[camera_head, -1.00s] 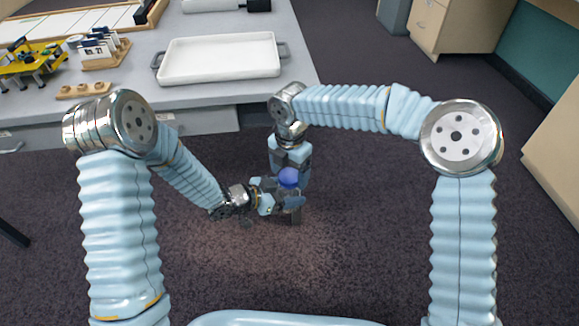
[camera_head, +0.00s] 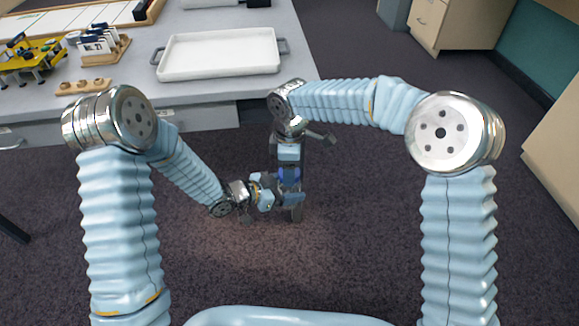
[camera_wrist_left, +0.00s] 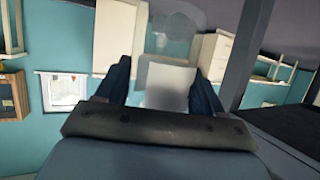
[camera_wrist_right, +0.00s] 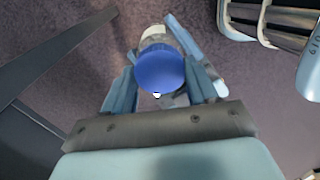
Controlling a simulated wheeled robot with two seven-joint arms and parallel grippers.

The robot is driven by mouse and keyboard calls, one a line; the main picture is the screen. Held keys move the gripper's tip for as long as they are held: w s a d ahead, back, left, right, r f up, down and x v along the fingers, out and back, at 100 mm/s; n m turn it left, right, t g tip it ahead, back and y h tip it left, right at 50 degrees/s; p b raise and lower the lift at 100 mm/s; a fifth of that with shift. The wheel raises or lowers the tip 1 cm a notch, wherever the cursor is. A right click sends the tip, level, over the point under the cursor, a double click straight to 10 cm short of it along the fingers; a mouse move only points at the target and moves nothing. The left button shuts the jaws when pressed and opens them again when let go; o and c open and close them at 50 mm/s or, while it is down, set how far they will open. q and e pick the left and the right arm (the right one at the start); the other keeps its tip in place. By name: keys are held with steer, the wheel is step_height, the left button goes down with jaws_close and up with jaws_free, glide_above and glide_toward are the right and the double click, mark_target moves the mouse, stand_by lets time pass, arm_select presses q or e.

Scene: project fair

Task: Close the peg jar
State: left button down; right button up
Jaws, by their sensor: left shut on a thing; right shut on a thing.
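The peg jar is a clear jar held between the fingers of my left gripper (camera_head: 288,201); its see-through body (camera_wrist_left: 168,72) shows in the left wrist view. The round blue lid (camera_wrist_right: 161,68) sits between the fingers of my right gripper (camera_wrist_right: 160,92), which is shut on it. In the right wrist view, part of the clear jar (camera_wrist_right: 154,33) shows just beyond the lid, so the lid is over the jar's mouth. I cannot tell whether it is seated or tight. In the head view my right gripper, above the left one, mostly hides lid and jar.
The hands meet over open carpet, in front of the grey table (camera_head: 215,92). On the table are a white tray (camera_head: 220,57), a wooden peg block (camera_head: 83,86), a card rack (camera_head: 103,46) and a yellow model (camera_head: 28,58). Drawers (camera_head: 445,22) stand at the back right.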

steer(key=shift+m, duration=1.1)
steer(key=o, duration=1.2)
steer(key=shift+c, duration=0.2)
steer(key=shift+r, duration=2.25)
steer(key=shift+c, duration=0.3)
